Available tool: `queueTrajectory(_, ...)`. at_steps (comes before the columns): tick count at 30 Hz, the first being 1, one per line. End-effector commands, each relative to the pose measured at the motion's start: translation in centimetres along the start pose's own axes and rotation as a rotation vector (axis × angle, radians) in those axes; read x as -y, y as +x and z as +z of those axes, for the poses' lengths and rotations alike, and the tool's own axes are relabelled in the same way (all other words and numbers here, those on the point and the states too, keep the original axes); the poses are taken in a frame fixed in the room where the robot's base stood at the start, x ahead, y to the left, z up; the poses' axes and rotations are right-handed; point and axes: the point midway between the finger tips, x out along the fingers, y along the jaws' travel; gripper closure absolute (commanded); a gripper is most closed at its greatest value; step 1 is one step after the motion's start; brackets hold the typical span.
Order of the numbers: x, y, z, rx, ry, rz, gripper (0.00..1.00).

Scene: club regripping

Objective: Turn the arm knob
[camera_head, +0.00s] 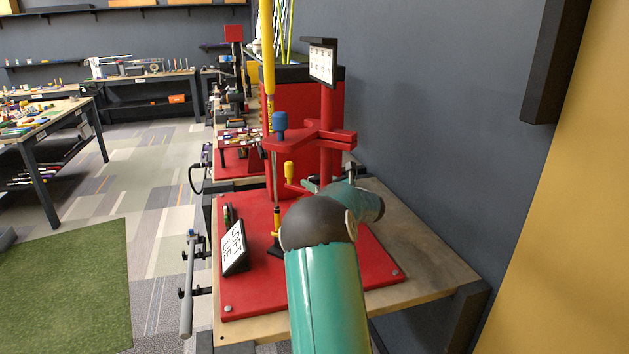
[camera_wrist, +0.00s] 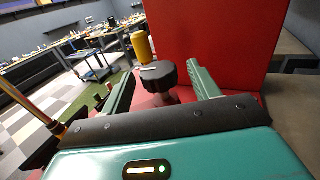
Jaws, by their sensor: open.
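A black lobed knob (camera_wrist: 158,76) on a short reddish stem shows in the wrist view. My gripper (camera_wrist: 161,72) is open, with one green finger on each side of this knob and a visible gap to the right finger. Whether the left finger touches it I cannot tell. In the head view my gripper (camera_head: 311,186) is partly hidden by my arm, and the black knob cannot be made out. The red machine (camera_head: 326,135) has a horizontal arm with a blue knob (camera_head: 279,122) on top. A yellow handle (camera_head: 289,172) stands below it and also shows behind the black knob in the wrist view (camera_wrist: 142,46).
The machine's red base plate (camera_head: 250,292) lies on a wooden bench (camera_head: 436,262). A loft/lie sign (camera_head: 233,248) stands at its left. A yellow-gripped club (camera_head: 268,62) rises upright near the blue knob. A dark wall is close on the right; open floor lies left.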

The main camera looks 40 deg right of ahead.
Motion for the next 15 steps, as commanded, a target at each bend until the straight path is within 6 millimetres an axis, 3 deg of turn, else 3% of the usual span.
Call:
queueTrajectory(4, -0.08, 1.36, 0.05, 0.001, -0.001, 0.001, 0.39)
queueTrajectory(13, -0.08, 1.59, 0.09, 0.002, -0.001, 0.001, 0.39)
queueTrajectory(15, -0.08, 1.58, 0.08, 0.002, -0.001, 0.001, 0.53)
